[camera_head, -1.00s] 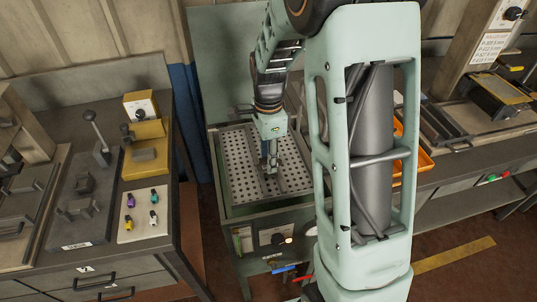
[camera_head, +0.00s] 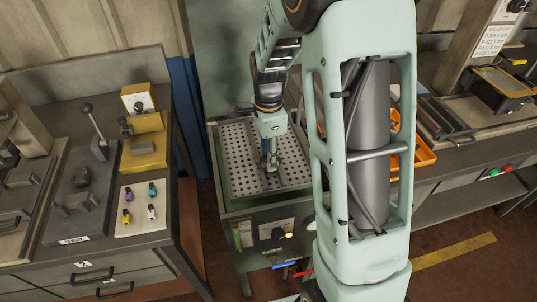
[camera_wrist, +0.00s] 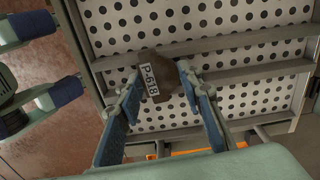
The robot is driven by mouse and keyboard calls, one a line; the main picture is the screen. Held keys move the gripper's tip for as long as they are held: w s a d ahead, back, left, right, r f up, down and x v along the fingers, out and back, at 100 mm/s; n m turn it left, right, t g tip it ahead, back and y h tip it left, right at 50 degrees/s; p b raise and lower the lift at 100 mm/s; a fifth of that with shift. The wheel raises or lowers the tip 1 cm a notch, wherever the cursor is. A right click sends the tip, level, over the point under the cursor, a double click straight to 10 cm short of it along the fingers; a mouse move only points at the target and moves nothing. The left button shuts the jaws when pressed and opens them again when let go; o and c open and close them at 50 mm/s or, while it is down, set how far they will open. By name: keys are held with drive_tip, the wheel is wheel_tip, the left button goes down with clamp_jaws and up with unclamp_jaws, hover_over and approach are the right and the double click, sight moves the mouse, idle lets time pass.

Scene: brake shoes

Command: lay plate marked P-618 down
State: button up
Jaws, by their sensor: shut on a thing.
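The plate marked P-618 (camera_wrist: 158,76) is a small brown-grey piece with a white label. It sits between the blue-padded fingers of my gripper (camera_wrist: 165,95) in the wrist view, and my gripper is shut on it. In the head view my gripper (camera_head: 269,163) points down over the perforated tray (camera_head: 240,150) of the middle bench. The plate is too small and hidden to make out there. I cannot tell whether the plate touches the tray's surface.
The tray has a raised rim and metal bars (camera_wrist: 215,78) across its perforated bottom. An orange bin (camera_head: 424,155) stands to its right, partly behind my arm. A left bench holds a lever fixture (camera_head: 98,140), a yellow block (camera_head: 145,155) and a white card (camera_head: 141,208) with coloured pieces.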

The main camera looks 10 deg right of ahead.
drive_tip(key=shift+f, duration=0.1)
drive_tip(key=o, duration=1.6)
drive_tip(key=shift+r, duration=0.2)
drive_tip(key=shift+r+p, duration=1.45)
drive_tip(key=shift+r, duration=0.4)
drive_tip(key=s, duration=1.2)
drive_tip(key=shift+w, duration=0.1)
